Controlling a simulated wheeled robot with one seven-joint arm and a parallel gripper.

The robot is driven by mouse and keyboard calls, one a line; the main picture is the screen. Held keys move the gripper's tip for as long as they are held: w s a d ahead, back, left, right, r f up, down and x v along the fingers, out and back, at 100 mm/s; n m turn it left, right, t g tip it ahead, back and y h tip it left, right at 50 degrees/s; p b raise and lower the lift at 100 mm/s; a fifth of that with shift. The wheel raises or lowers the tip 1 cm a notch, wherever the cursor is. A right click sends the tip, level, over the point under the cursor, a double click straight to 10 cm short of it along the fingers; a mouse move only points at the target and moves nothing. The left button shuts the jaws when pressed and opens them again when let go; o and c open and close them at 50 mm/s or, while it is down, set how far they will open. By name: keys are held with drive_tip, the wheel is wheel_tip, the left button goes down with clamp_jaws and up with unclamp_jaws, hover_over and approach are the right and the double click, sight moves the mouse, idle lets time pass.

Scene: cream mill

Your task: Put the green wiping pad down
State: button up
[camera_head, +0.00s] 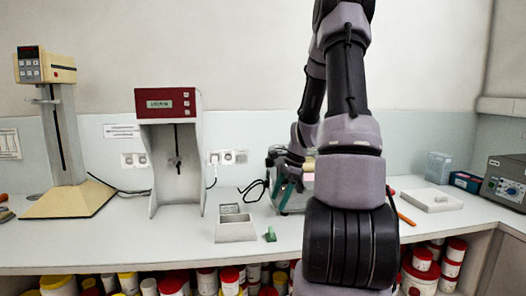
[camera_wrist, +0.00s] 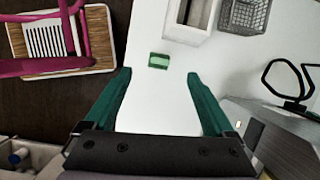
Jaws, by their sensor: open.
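The green wiping pad (camera_head: 270,234) rests on the pale worktop (camera_head: 190,248) near its front edge, just right of a small white open box (camera_head: 236,230). In the wrist view the pad (camera_wrist: 159,61) lies flat on the white surface, beyond my fingertips and centred between them. My gripper (camera_wrist: 159,76) has its two green fingers spread wide, with nothing between them. In the head view my gripper (camera_head: 284,188) hangs above the worktop, behind and right of the pad; my arm hides part of it.
A wire basket (camera_wrist: 243,14) stands beside the white box (camera_wrist: 190,19). A grey appliance with a black cable (camera_wrist: 285,103) is close on the right. A red-topped instrument (camera_head: 166,103) stands at the back. Tubs (camera_head: 172,286) fill the shelf below. Worktop around the pad is clear.

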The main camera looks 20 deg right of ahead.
drive_tip(key=s+a+r+n+t+h, duration=0.1)
drive_tip(key=a+r+n, duration=0.2)
drive_tip(key=r, duration=0.3)
drive_tip(key=s+a+r+n+h, duration=0.1)
drive_tip(key=s+a+r+n, duration=0.15)
drive_tip(key=r, duration=0.35)
drive_tip(key=s+a+r+n+t, duration=0.4)
drive_tip(key=s+a+r+n, duration=0.6)
drive_tip(key=s+r, duration=0.4)
drive_tip(key=shift+s+a+t, duration=0.2)
drive_tip(key=shift+s+t, duration=0.15)
drive_tip(key=shift+t, duration=0.05)
